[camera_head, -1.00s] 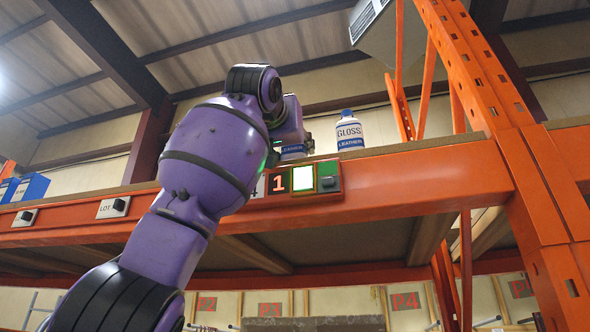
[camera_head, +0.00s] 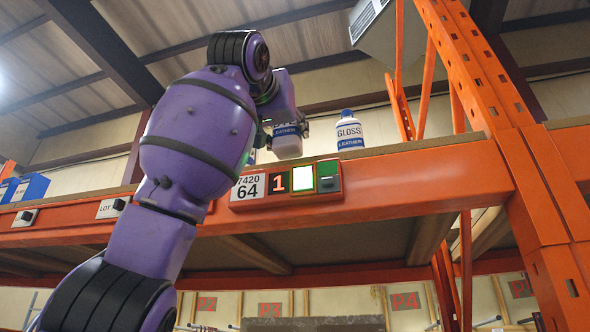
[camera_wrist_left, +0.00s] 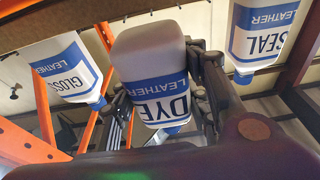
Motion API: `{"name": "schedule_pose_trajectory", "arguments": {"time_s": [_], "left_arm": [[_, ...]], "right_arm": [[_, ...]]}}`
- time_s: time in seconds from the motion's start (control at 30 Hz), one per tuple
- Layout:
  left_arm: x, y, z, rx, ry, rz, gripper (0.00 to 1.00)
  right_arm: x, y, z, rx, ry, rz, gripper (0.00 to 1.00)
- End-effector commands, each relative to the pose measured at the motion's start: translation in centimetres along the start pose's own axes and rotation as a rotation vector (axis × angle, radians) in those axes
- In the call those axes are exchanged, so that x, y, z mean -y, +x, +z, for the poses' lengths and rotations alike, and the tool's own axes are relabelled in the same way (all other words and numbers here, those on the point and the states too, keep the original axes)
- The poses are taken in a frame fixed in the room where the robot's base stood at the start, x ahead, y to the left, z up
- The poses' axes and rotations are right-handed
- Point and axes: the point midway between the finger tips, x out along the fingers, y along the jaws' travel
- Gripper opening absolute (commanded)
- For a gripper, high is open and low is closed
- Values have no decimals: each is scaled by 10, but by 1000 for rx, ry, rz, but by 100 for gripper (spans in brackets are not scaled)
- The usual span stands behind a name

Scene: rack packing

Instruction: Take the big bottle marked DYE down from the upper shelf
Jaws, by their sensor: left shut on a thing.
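The big white and blue bottle marked DYE LEATHER (camera_wrist_left: 155,80) is upside down in the left wrist view, between the fingers of my left gripper (camera_wrist_left: 165,100). In the head view the lower part of this bottle (camera_head: 288,145) shows beside my left gripper (camera_head: 286,127), upright and at the front edge of the upper shelf (camera_head: 420,148). Its base appears raised off the shelf board. My left gripper is shut on it. My forearm hides part of the shelf. My right gripper is not in view.
A GLOSS bottle (camera_head: 349,135) stands just right of the held bottle, and a SEAL bottle (camera_wrist_left: 262,35) is on its other side. An orange beam (camera_head: 420,190) with a lit display (camera_head: 303,179) runs along the shelf front. An orange upright (camera_head: 490,90) rises at right.

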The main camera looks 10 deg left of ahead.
Motion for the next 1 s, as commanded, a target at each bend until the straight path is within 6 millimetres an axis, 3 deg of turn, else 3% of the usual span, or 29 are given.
{"name": "schedule_pose_trajectory", "arguments": {"time_s": [1.0], "left_arm": [[0, -81, -18, -4, 1, 1, 16]], "right_arm": [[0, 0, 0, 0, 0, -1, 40]]}}
